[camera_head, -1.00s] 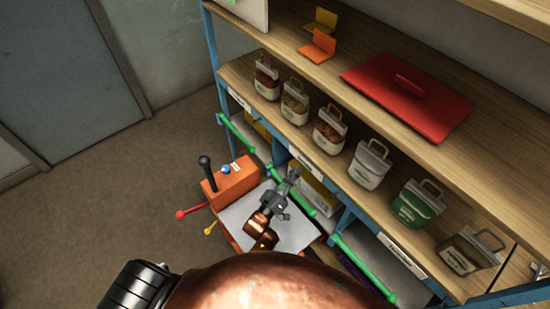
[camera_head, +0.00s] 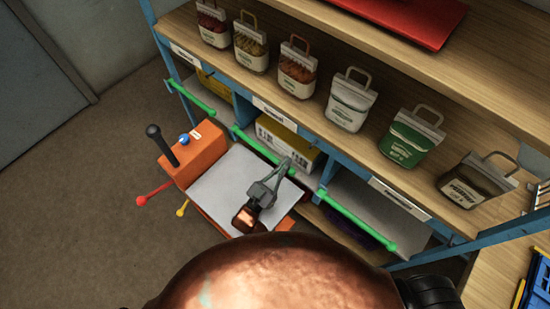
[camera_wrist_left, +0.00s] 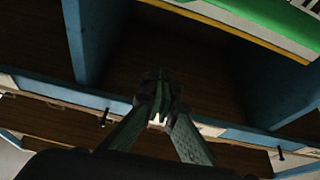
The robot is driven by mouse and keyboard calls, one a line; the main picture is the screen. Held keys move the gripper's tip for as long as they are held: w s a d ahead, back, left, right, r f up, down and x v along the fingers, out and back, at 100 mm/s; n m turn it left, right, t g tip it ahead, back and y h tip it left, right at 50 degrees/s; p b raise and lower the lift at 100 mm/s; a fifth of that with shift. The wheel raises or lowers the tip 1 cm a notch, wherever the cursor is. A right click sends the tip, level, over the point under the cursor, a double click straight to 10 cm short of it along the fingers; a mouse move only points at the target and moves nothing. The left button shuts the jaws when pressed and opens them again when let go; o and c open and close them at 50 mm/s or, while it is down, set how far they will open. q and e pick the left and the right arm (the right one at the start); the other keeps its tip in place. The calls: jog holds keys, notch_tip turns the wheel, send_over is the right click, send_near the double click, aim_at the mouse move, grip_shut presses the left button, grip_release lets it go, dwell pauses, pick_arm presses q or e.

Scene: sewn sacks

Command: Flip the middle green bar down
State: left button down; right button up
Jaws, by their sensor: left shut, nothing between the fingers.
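The middle green bar (camera_head: 258,146) runs along the front of the middle lower bay, level with the grey shelf edges. My left gripper (camera_head: 284,164) is shut and empty, its fingertips overlapping the bar's right part in the head view. I cannot tell whether they touch it. In the left wrist view the shut fingers (camera_wrist_left: 158,92) meet before a dark bay with blue dividers. A blurred green, white and yellow piece crosses the top right there; I cannot tell what it is. My right gripper is out of view.
Other green bars flank it at left (camera_head: 200,102) and right (camera_head: 355,220). A yellow and white box (camera_head: 285,142) sits behind the middle bar. An orange cart (camera_head: 195,160) with a grey top stands in front. Several sacks line the wooden shelf above.

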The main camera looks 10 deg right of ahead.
pick_arm(q)
jog(key=shift+f, duration=0.15)
dwell(0.3)
jog(key=s+a+f, duration=0.1)
jog(key=s+a, duration=0.9)
jog(key=shift+a, duration=0.4)
